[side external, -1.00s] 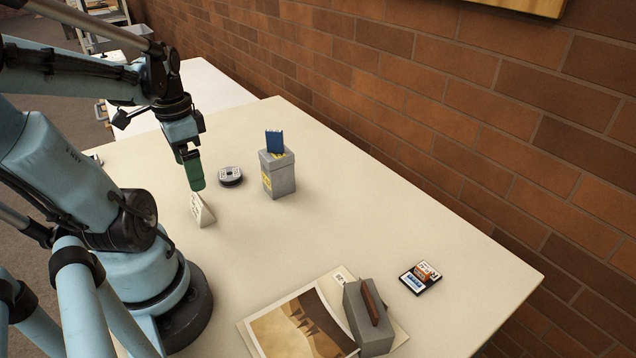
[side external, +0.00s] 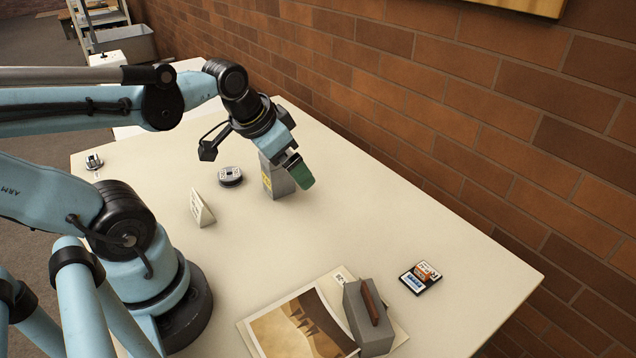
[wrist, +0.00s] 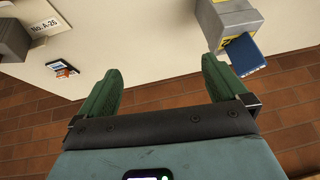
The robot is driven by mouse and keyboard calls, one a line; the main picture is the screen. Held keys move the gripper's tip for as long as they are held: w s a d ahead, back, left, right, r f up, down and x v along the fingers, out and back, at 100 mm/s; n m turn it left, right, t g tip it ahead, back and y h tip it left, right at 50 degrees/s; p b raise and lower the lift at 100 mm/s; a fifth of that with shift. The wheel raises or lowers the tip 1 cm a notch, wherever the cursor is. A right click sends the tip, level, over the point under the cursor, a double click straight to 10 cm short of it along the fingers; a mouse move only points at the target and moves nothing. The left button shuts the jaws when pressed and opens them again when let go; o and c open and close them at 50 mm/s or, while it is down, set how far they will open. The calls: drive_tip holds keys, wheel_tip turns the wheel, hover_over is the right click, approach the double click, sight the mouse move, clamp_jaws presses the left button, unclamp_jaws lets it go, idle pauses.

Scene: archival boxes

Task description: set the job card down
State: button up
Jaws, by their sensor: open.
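A white folded card, which looks like the job card (side external: 202,209), stands like a tent on the table left of centre, with small print on its face. Nothing touches it. My gripper (side external: 304,179) is to its right and higher, in front of the grey box in the side view. In the wrist view my gripper (wrist: 162,66) has its two green fingers wide apart with nothing between them. The tent card does not show in the wrist view.
A grey open box (side external: 268,180) holds a blue booklet (wrist: 243,55). A dark round reel (side external: 230,176) sits beside it. A brick wall bounds the right.

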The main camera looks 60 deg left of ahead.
drive_tip(key=shift+t+h, duration=0.6)
drive_tip(key=shift+t, duration=0.2)
drive_tip(key=d, duration=0.1)
drive_tip(key=w+d, duration=0.1)
drive_tip(key=d, duration=0.3)
drive_tip(key=shift+w+d+r, duration=0.2)
drive_tip(key=shift+w+r, duration=0.1)
drive_tip(key=shift+r, duration=0.05)
